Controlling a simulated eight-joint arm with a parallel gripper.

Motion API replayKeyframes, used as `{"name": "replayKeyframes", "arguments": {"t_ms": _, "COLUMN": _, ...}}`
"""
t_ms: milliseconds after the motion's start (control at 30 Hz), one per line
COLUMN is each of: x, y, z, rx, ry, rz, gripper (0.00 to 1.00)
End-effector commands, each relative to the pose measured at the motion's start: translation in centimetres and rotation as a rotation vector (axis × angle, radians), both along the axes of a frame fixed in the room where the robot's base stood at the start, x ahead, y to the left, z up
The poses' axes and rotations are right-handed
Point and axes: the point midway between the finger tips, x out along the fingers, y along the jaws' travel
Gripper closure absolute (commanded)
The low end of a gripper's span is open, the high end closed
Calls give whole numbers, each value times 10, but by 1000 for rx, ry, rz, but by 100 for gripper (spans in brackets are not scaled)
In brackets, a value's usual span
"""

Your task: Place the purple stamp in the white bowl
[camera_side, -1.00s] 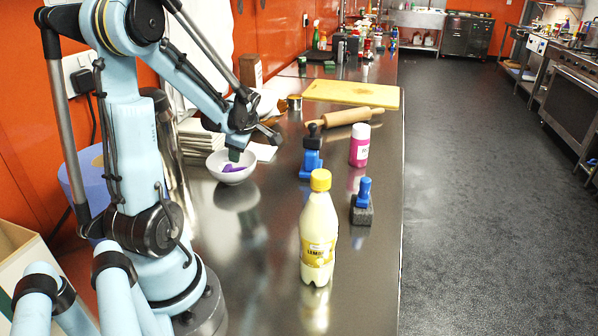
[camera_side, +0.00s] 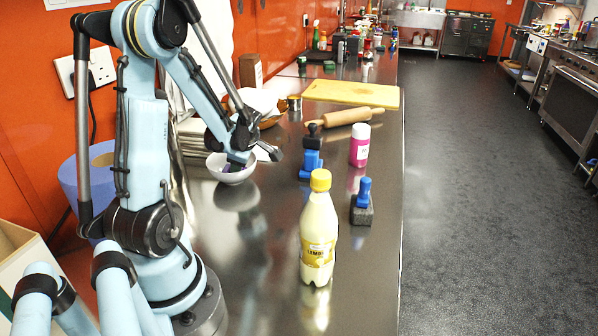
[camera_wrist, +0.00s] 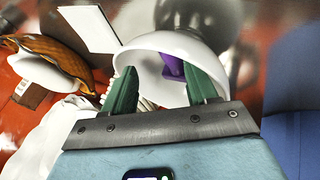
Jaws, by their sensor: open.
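The white bowl (camera_side: 236,176) stands on the steel counter beside my arm; it also shows in the wrist view (camera_wrist: 150,48). The purple stamp (camera_wrist: 173,67) lies inside the bowl, against its inner wall, partly hidden by a finger in the wrist view. In the side view only a little purple (camera_side: 229,167) shows in the bowl. My gripper (camera_wrist: 162,80) is open, its two green fingers apart and reaching into or over the bowl. The stamp appears beside the right finger; I cannot tell whether they touch.
A rolling pin (camera_side: 350,117) and cutting board (camera_side: 352,92) lie behind. The counter's front middle is clear.

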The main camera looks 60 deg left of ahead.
Motion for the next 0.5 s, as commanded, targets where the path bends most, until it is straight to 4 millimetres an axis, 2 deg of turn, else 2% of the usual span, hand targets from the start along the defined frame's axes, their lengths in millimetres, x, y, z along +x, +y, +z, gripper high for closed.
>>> {"name": "replayKeyframes", "arguments": {"t_ms": 500, "x": 0, "y": 0, "z": 56, "rx": 0, "ry": 0, "rz": 0, "gripper": 42}}
